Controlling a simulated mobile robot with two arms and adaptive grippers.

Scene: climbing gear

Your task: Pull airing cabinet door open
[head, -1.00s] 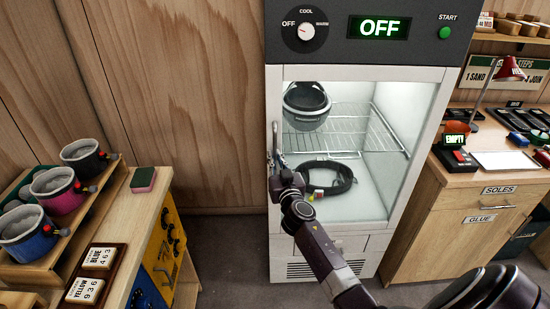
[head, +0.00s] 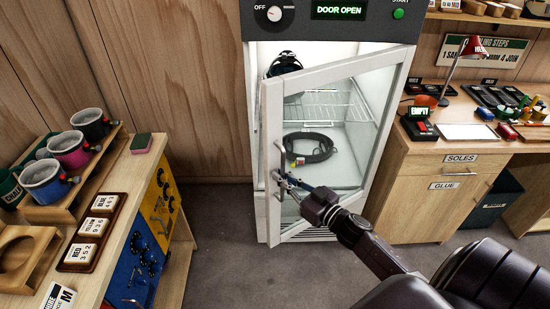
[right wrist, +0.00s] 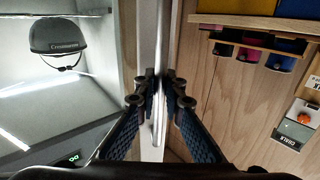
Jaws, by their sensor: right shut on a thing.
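The airing cabinet (head: 252,160) is white with a dark top panel whose display (head: 340,10) reads "DOOR OPEN". Its glass door (head: 272,110) stands partly open, swung out toward me with its handle edge on the left. My right gripper (head: 284,182) is at the lower part of the door's vertical handle (head: 278,160). In the right wrist view, its fingers (right wrist: 160,88) are closed around the handle bar (right wrist: 158,128). My left gripper is not in view.
A bench with several mugs (head: 68,150) and number cards (head: 90,228) stands at the left. A wooden workbench (head: 440,170) with a red lamp (head: 468,52) is close on the right. Grey floor (head: 215,240) is clear before the cabinet.

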